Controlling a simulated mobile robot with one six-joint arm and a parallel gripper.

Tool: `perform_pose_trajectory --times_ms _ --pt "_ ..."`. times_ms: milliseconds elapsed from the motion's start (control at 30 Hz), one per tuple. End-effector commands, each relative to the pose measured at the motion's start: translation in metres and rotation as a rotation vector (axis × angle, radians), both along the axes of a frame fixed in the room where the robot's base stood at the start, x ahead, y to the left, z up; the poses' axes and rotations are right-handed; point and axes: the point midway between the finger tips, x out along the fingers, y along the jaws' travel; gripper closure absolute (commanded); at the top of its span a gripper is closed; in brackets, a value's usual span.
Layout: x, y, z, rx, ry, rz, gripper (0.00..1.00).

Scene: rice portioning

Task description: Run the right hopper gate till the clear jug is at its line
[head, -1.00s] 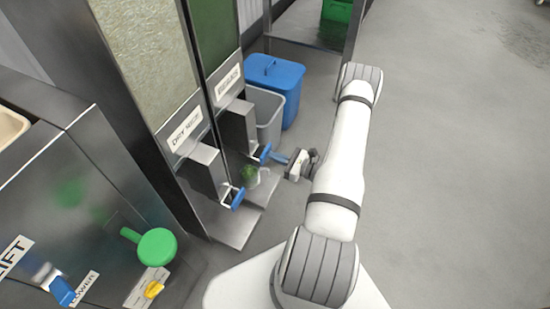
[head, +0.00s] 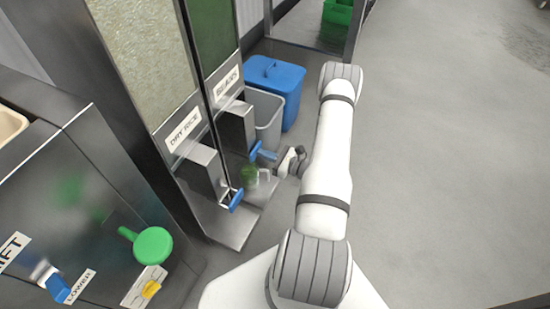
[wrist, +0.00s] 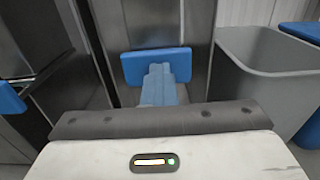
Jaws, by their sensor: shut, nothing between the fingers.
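The right hopper (head: 236,125) has a blue gate paddle (head: 256,151) low on its front. The paddle also fills the upper middle of the wrist view (wrist: 132,68). My gripper (head: 268,156) is shut and empty, its blue fingers pointing at the paddle's face. In the wrist view the fingertips (wrist: 158,72) overlap the paddle and seem to press on it. The clear jug (head: 264,177) stands below the right spout with green contents (head: 249,176). Its fill line is too small to make out.
The left hopper (head: 198,170), labelled dry rice, has its own blue paddle (head: 236,200). A grey bin (head: 266,108) and a blue lidded bin (head: 275,75) stand behind. A panel with a green knob (head: 152,245) is at left. Open floor lies right.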

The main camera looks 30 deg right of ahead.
Motion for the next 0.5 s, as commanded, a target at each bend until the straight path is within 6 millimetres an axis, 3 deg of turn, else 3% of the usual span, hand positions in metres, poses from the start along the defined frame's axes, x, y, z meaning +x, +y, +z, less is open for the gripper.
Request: perform_pose_trajectory --times_ms 67,267,500 --pt "0.002 0.006 0.002 0.001 -0.003 0.020 1.00" --pt "-0.009 -0.005 0.001 0.002 -0.002 0.016 1.00" --pt "-0.047 -0.037 0.004 0.003 -0.001 0.006 1.00"
